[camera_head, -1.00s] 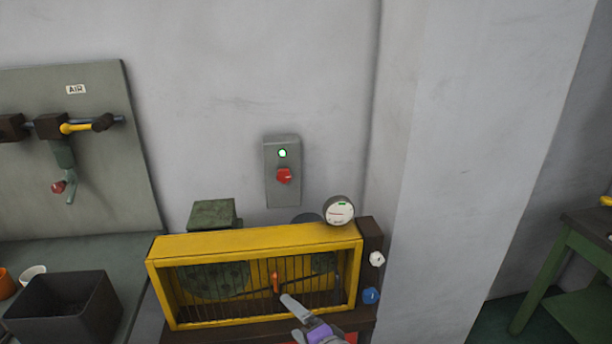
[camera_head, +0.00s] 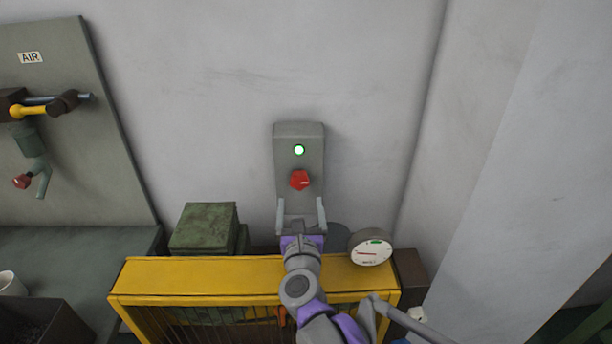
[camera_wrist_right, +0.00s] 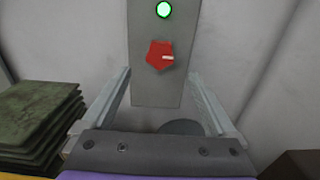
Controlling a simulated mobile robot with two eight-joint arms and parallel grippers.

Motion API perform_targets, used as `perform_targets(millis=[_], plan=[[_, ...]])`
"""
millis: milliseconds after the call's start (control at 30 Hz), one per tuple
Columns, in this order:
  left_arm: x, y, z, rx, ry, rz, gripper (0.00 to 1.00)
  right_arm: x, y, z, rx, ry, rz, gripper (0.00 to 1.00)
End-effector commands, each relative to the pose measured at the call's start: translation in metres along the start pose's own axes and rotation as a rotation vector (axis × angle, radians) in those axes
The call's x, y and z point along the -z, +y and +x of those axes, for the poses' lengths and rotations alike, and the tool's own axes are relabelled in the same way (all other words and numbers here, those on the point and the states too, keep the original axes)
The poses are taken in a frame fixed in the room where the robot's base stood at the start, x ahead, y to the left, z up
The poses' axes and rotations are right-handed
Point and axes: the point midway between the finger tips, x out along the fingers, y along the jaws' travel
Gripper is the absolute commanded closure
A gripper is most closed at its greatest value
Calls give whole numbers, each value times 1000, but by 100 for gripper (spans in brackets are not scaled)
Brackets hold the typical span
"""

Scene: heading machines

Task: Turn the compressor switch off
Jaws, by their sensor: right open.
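The compressor switch is a grey wall box (camera_head: 284,140) with a lit green lamp (camera_head: 299,150) above a red knob (camera_head: 299,180). The red knob also shows in the right wrist view (camera_wrist_right: 160,56), with a pale mark pointing to the right. My right gripper (camera_head: 301,200) is open and empty. Its fingers point up at the wall, one on each side of the box's lower part, below the knob. In the wrist view the knob lies ahead, beyond and between the fingertips, and the jaws do not hold it. My left gripper is not in view.
A yellow guard frame (camera_head: 180,270) stands below the switch, under my right arm. A round gauge (camera_head: 370,248) sits on its right end. Green stacked plates (camera_head: 205,222) stand to the left. The wall around the switch is clear.

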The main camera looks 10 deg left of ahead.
Motion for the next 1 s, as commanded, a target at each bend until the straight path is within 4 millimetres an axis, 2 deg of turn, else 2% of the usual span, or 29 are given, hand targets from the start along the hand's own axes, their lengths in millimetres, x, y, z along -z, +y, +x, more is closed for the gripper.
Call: perform_targets(millis=[300, 500, 667, 900, 933, 1000], plan=[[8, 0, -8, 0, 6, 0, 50, -2, -1, 61, 1, -1, -5, 8], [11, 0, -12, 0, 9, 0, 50, -2, -1, 87, 0, -1, -6, 8], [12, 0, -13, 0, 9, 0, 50, -1, -1, 96, -1, 0, -6, 8], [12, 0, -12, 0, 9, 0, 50, 0, -1, 96, -1, 0, -6, 8], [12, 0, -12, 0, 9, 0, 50, 0, -1, 96, -1, 0, -6, 9], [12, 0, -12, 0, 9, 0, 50, 0, -1, 96, -1, 0, -6, 22]])
